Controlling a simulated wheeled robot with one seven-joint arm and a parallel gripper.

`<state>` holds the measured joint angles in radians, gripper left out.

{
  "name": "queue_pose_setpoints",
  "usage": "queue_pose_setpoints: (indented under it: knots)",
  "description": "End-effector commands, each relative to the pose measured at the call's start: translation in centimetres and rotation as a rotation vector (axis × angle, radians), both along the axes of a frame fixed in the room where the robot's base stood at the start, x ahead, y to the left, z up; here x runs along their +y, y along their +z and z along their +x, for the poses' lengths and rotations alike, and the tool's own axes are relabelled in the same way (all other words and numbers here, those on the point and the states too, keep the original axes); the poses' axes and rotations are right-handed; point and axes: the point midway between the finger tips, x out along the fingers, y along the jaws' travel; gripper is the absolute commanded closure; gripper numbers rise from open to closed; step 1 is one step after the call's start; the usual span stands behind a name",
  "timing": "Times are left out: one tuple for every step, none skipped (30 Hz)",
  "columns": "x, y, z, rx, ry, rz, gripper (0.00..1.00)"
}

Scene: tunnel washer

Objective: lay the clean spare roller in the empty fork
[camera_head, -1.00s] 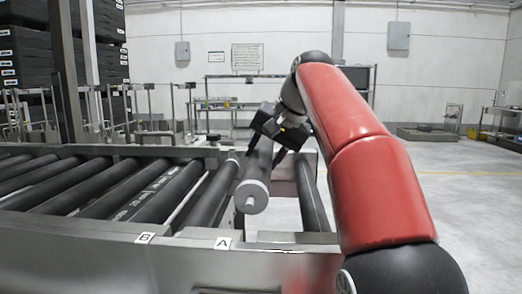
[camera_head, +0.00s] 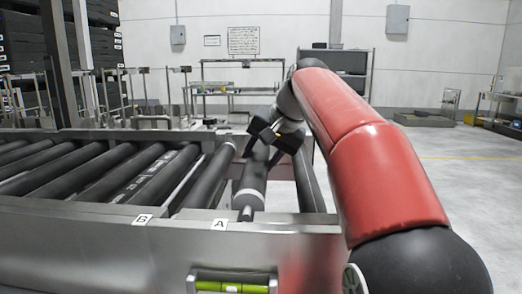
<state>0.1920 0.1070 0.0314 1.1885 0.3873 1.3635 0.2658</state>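The spare roller (camera_head: 252,187) is dark grey with a pale end collar and a thin shaft stub at its near end. My gripper (camera_head: 268,146) is shut on it around its far part. The roller points toward the camera, and its near stub is low, close behind the front rail by label A (camera_head: 220,224). The fork at A lies between a mounted roller on the left (camera_head: 207,172) and another on the right (camera_head: 308,185). I cannot tell whether the stub touches the fork. The roller's far end is hidden by my gripper.
Several mounted rollers (camera_head: 120,175) fill the conveyor to the left, past label B (camera_head: 143,219). The steel front rail (camera_head: 100,245) runs across, with a green spirit level (camera_head: 232,287) on its face. Open floor (camera_head: 450,170) lies to the right.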

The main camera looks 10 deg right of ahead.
Motion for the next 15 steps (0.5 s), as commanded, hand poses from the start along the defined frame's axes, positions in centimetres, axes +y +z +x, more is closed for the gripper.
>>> queue_pose_setpoints:
  knots:
    - [0.0, 0.0, -0.1, -0.005, 0.000, 0.000, 1.00]
    - [0.0, -0.2, 0.0, -0.005, 0.000, 0.000, 1.00]
    - [0.0, -0.6, 0.0, -0.005, -0.001, 0.000, 1.00]
    - [0.0, -0.7, 0.0, -0.005, -0.001, 0.000, 1.00]
    - [0.0, -0.8, 0.0, -0.006, -0.001, 0.001, 1.00]
    - [0.0, -1.0, 0.0, -0.005, -0.001, 0.000, 1.00]
    - [0.0, -1.2, 0.0, -0.005, -0.001, 0.000, 1.00]
    - [0.0, -1.3, 0.0, -0.005, -0.001, 0.000, 1.00]
    - [0.0, -1.5, 0.0, -0.005, -0.001, 0.000, 1.00]
    - [0.0, -1.6, 0.0, -0.005, -0.001, 0.000, 1.00]
    - [0.0, -1.7, 0.0, -0.005, -0.001, 0.000, 1.00]
    - [0.0, -1.9, 0.0, -0.005, -0.001, 0.000, 1.00]
    - [0.0, -2.0, 0.0, -0.005, -0.001, 0.000, 1.00]
    - [0.0, -2.2, 0.0, -0.005, -0.001, 0.000, 1.00]
    - [0.0, -2.3, 0.0, -0.005, -0.001, 0.000, 1.00]
